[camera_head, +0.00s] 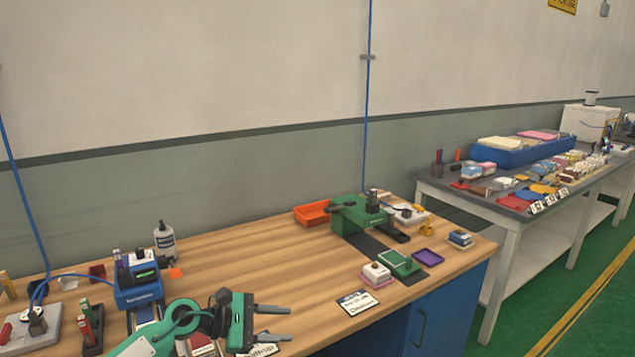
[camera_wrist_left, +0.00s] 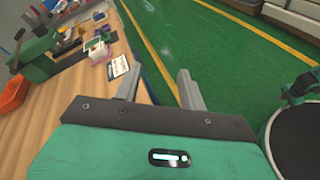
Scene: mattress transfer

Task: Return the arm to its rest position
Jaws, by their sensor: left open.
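My left gripper (camera_head: 275,322) reaches in from the lower left in the head view, over the front edge of the wooden bench. Its two grey fingers are apart, with nothing between them. In the left wrist view the fingers of my left gripper (camera_wrist_left: 157,90) point toward the bench edge and the green floor, also empty. My right gripper is not in the head view. A green machine (camera_head: 357,215) stands on the bench, to the right of and beyond my left gripper.
A blue device (camera_head: 138,285) stands left. The wooden bench (camera_head: 270,270) is bare in the middle.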

